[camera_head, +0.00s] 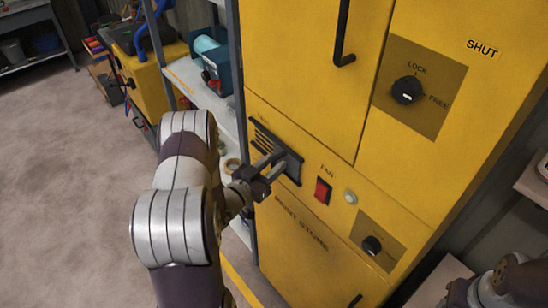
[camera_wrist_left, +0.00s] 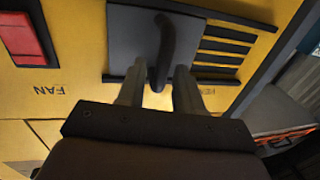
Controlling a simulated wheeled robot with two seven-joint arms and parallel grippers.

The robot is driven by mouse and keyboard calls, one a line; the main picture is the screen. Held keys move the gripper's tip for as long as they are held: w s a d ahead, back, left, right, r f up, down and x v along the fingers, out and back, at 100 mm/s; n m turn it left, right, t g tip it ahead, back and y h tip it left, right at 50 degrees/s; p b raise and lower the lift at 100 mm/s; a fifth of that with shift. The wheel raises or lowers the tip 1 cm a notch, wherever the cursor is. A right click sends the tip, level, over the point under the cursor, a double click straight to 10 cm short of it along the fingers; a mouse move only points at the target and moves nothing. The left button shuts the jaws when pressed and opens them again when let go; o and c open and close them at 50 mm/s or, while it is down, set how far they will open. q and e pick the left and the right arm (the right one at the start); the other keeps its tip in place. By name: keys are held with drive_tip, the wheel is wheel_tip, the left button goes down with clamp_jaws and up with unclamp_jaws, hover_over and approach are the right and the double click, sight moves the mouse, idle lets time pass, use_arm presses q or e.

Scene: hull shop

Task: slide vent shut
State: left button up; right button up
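The vent (camera_head: 263,138) is a dark slotted panel low on the yellow cabinet's front. In the left wrist view its open slots (camera_wrist_left: 225,48) show beside a grey sliding plate (camera_wrist_left: 125,38), which bears a dark upright handle (camera_wrist_left: 164,45). The plate covers only one part of the vent, so several slots are uncovered. My left gripper (camera_head: 270,167) is at the vent. In the wrist view the left gripper's fingers (camera_wrist_left: 158,82) are apart, with the handle's end between them; I cannot tell whether they touch it. My right gripper is out of view.
The yellow cabinet (camera_head: 300,60) has a red fan switch (camera_head: 323,190), a lock knob (camera_head: 407,90) and a lower knob (camera_head: 372,245) right of the vent. A metal shelf (camera_head: 200,85) stands close on the left. Open floor (camera_head: 60,200) lies farther left.

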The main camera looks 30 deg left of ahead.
use_arm(q)
drive_tip(key=shift+w+d+r, duration=0.1)
drive_tip(key=shift+w+d, duration=0.05)
drive_tip(key=shift+w, duration=0.15)
drive_tip(key=shift+w, duration=0.15)
drive_tip(key=shift+c, duration=0.3)
